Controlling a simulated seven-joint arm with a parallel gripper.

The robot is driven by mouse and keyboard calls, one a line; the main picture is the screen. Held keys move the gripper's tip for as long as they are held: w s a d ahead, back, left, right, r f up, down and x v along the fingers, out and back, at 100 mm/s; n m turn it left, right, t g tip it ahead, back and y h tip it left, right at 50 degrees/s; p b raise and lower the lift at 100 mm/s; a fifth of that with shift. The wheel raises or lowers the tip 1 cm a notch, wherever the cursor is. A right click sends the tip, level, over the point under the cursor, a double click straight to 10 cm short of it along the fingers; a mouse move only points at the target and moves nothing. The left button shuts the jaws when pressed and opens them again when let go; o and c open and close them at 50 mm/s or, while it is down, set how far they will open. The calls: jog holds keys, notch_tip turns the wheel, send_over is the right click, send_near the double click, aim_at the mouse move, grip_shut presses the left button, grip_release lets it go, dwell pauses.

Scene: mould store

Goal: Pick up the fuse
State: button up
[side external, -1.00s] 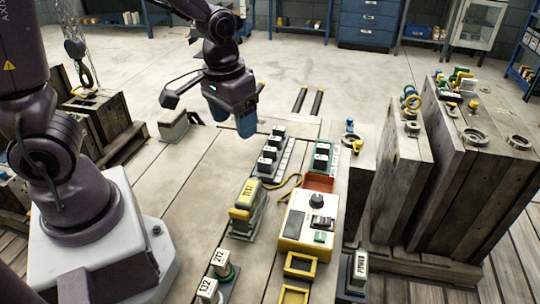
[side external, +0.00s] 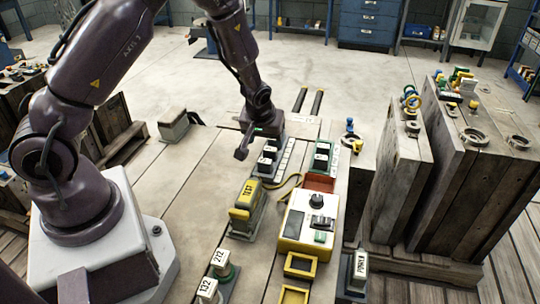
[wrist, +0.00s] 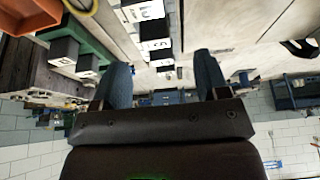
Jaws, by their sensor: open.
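I cannot tell for certain which part is the fuse. A row of dark blocks with white labelled faces (side external: 268,158) stands on the bench; these blocks also show in the wrist view (wrist: 155,44), between and beyond my fingertips. My gripper (side external: 263,126) is low over the bench at the far end of that row, its fingers largely hidden in the side view. In the wrist view, the two blue fingers of my gripper (wrist: 160,60) are apart, with nothing held. A yellow-and-grey labelled block (side external: 247,207) stands nearer the camera, apart from my gripper.
A green-based holder with dark blocks (side external: 322,157) and an orange-red tray (side external: 319,183) are right of the row. Wooden moulds (side external: 395,180) stand at right. Bare bench lies left.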

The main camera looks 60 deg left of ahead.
aim_at(270, 149)
jog(key=shift+w+x, duration=0.15)
jog(key=shift+x, duration=1.4)
jog(key=shift+w+x, duration=0.1)
jog(key=shift+x, duration=1.4)
jog(key=shift+d, duration=0.2)
jog(key=c, duration=1)
